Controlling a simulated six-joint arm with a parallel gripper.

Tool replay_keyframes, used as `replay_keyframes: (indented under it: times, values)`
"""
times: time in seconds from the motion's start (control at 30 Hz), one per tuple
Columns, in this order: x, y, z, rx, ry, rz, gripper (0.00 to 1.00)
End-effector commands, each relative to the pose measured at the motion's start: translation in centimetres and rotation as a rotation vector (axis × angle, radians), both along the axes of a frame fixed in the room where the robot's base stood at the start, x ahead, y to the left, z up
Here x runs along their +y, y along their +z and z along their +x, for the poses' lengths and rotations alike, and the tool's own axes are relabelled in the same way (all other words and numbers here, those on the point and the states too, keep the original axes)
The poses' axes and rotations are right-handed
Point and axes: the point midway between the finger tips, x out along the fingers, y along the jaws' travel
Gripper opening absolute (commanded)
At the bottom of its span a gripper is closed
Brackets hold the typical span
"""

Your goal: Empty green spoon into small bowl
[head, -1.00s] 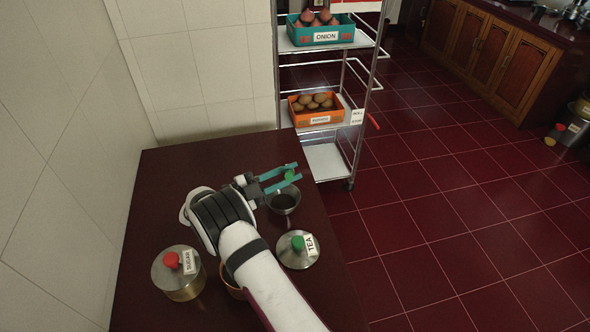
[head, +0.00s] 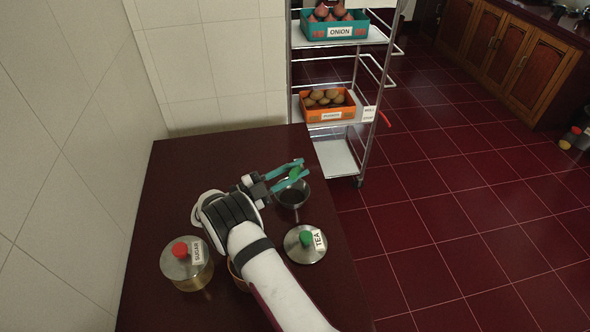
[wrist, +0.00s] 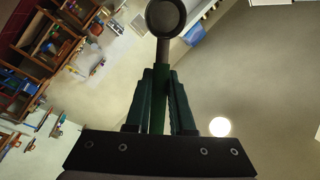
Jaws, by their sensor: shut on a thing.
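My gripper (head: 299,167) is shut on the green handle of the spoon (wrist: 159,98). In the wrist view the spoon's round grey head (wrist: 166,16) points away from the fingers, at the top edge. I cannot tell whether anything is in it. In the head view only a bit of green (head: 296,173) shows between the teal fingers, and the spoon's head is not clear. The small metal bowl (head: 305,198) stands at the table's right side, with something dark inside. The fingers are over its far part in the picture and hide some of its rim.
The sugar pot (head: 192,272) with a red-knobbed lid and the tea lid (head: 304,254) with a green knob are on the dark table (head: 180,170). A brownish pot (head: 236,277) is mostly hidden by my arm. A shelf rack (head: 335,155) stands beyond the table.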

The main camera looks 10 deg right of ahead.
Motion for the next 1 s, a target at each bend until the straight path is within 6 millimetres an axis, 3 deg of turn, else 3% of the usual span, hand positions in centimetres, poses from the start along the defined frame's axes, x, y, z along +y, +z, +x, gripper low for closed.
replay_keyframes:
  times: [0.63, 0.8, 1.0]
  values:
    - [-0.5, 0.4, 0.2, 0.020, 0.003, 0.068, 0.00]
    - [-2.6, 1.2, 0.7, 0.096, 0.001, 0.384, 0.00]
    - [-6.0, 0.3, 1.6, 0.227, -0.001, 0.854, 0.00]
